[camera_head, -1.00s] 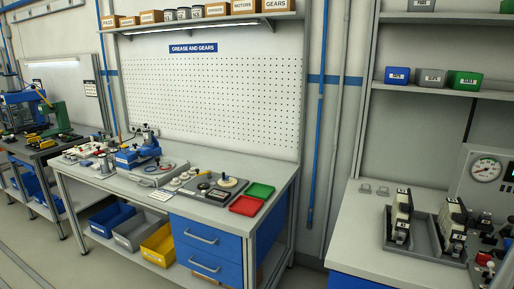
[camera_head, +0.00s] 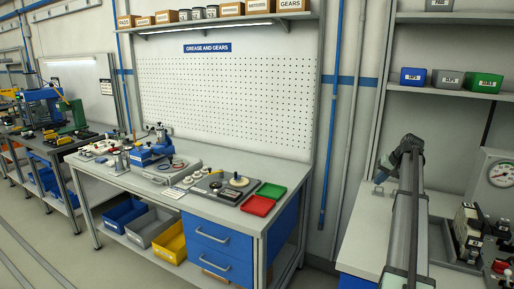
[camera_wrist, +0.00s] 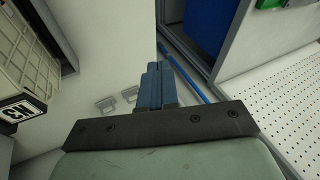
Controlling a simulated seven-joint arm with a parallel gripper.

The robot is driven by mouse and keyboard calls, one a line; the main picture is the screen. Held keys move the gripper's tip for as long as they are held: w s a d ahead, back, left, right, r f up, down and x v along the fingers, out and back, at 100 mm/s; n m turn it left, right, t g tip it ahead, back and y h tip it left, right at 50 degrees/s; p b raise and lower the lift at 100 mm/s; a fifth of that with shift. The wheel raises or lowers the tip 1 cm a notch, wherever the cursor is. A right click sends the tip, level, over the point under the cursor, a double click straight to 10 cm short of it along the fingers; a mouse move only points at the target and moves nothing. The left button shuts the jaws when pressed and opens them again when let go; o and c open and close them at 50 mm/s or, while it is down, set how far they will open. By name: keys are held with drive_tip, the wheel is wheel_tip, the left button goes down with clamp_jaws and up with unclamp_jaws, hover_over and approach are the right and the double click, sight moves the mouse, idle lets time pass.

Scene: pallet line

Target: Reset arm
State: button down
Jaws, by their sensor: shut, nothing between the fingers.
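My gripper (camera_head: 379,178) is over the back left part of the right bench in the head view, with my arm reaching up from the bottom edge. In the wrist view its two blue fingers (camera_wrist: 154,85) are closed together with nothing held. Near its left side, the wrist view shows a pale block with a dark label (camera_wrist: 22,108) at the left edge. Two small grey brackets (camera_wrist: 105,104) lie beyond the fingers on the pale surface.
The right bench (camera_head: 352,235) carries dark-and-white units (camera_head: 467,232) and a gauge panel (camera_head: 500,173) at right. Bins (camera_head: 447,80) stand on the shelf above. The left bench holds a green tray (camera_head: 270,190) and a red tray (camera_head: 257,206). A blue pole (camera_head: 327,150) stands between the benches.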

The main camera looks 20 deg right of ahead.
drive_tip(key=w+a+f+n+y, duration=0.1)
drive_tip(key=w+a+f, duration=0.3)
drive_tip(key=a, duration=0.5)
drive_tip(key=w+a+f+n, duration=0.1)
drive_tip(key=w+a+f, duration=0.1)
drive_tip(key=a+f, duration=0.55)
drive_tip(key=s+a+f+n+g, duration=0.1)
drive_tip(key=s+a+f+g, duration=0.3)
drive_tip(key=a+f, duration=0.9)
drive_tip(key=s+a+f+g, duration=0.1)
drive_tip(key=s+a+f, duration=0.75)
drive_tip(key=f, duration=0.75)
drive_tip(key=s+a+f+n+g, duration=0.2)
drive_tip(key=s+a+f+g, duration=0.2)
drive_tip(key=s+a+f, duration=1.35)
drive_tip(key=s+a+f+n+g+h, duration=0.1)
drive_tip(key=s+a, duration=0.1)
drive_tip(key=s, duration=1.1)
drive_tip(key=s+a+f+n+g+h, duration=0.1)
drive_tip(key=s+a+f+g, duration=0.1)
drive_tip(key=s, duration=1.1)
drive_tip(key=shift+s+f+h, duration=0.15)
drive_tip(key=shift+f+h, duration=0.05)
drive_tip(key=shift+h, duration=0.2)
